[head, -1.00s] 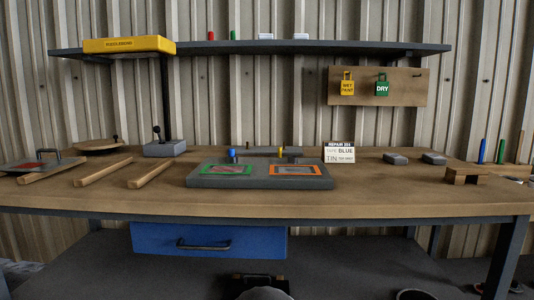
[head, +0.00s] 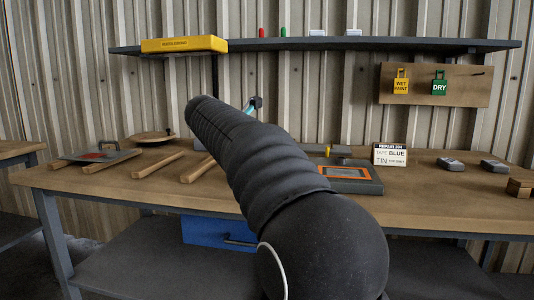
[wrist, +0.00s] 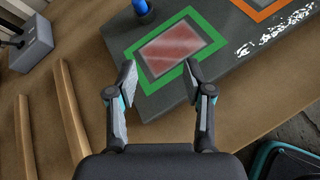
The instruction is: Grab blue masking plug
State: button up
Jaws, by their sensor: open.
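The blue masking plug (wrist: 142,9) stands on the grey fixture block (wrist: 210,60) at the top edge of the wrist view, cut off by the frame. It sits just beyond the green-framed panel (wrist: 165,50). My gripper (wrist: 160,78) is open and empty, with its fingers spread over the near part of the green frame and short of the plug. In the head view my arm hides the plug and the left part of the block (head: 372,187). Most of my gripper is hidden there too.
An orange-framed panel (head: 346,173) is on the block's right side. A sign reading "TAPE BLUE" (head: 390,154) stands behind it. Wooden strips (head: 152,166) lie to the left, near a grey box with a knob (wrist: 30,43). The bench front (head: 430,218) is clear.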

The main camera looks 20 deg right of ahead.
jog(key=w+d+n, duration=0.1)
jog(key=w+d, duration=0.1)
jog(key=w, duration=0.1)
jog(key=w+d+n+h, duration=0.1)
jog(key=w+d, duration=0.1)
jog(key=w, duration=0.1)
jog(key=w+d, duration=0.3)
jog(key=shift+w+d+f+n+h, duration=0.1)
jog(key=shift+w+f+n+h, duration=0.05)
jog(key=shift+f+n+h, duration=0.25)
jog(key=shift+s+x, duration=0.2)
jog(key=shift+x, duration=2.5)
jog(key=shift+s+f, duration=0.1)
jog(key=shift+f, duration=0.05)
jog(key=c, duration=0.9)
